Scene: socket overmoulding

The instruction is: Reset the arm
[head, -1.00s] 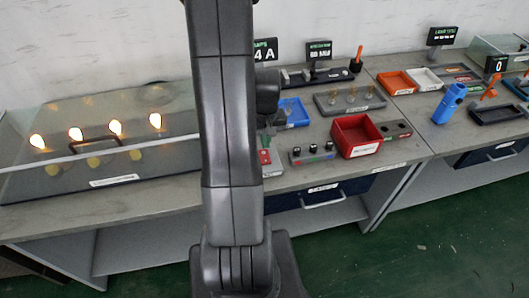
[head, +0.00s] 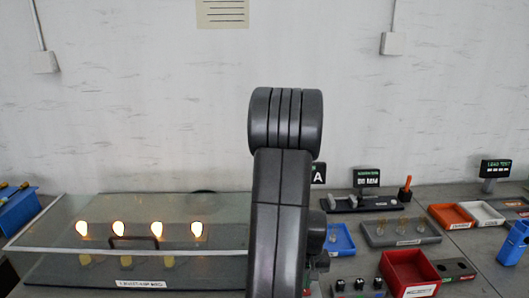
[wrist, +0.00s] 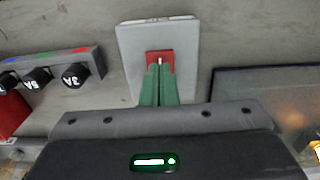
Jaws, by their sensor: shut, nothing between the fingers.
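My arm (head: 281,220) stands upright in the middle of the head view and hides the bench behind it. My gripper is hidden there. In the wrist view my gripper (wrist: 160,68) has its two green fingers together, with nothing held. The fingertips show over a red square on a light grey plate (wrist: 134,48); I cannot tell the height between them.
A glass-covered case with lit bulbs (head: 130,269) stands left of my arm. A knob block (wrist: 50,66) lies beside the plate.

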